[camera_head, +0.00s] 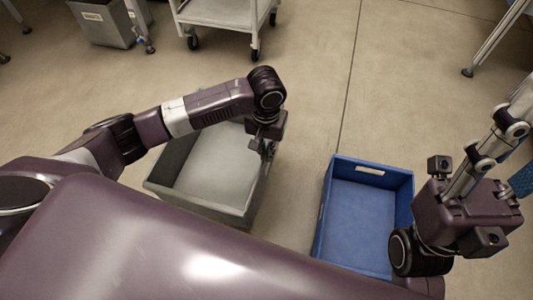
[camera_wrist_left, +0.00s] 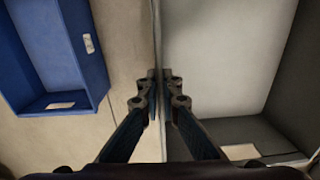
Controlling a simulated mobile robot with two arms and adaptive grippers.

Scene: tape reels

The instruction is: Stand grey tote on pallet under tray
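The grey tote (camera_head: 205,212) is an open, empty-looking box on the floor in front of me, left of centre in the head view. Its near part is hidden behind my own body. My left gripper (camera_head: 266,150) is at the tote's right wall. In the left wrist view, its two fingers (camera_wrist_left: 159,80) lie on either side of the tote's wall (camera_wrist_left: 158,35) and are closed on it. My right gripper (camera_head: 520,150) is at the right edge of the head view, away from the tote; its fingertips are cut off. I cannot make out a pallet or a tray.
A blue crate (camera_head: 325,205) stands on the floor right of the tote, with a strip of bare floor between; it also shows in the left wrist view (camera_wrist_left: 99,75). A wheeled trolley (camera_head: 215,22) and a labelled grey bin (camera_head: 100,25) are farther back. The middle floor is clear.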

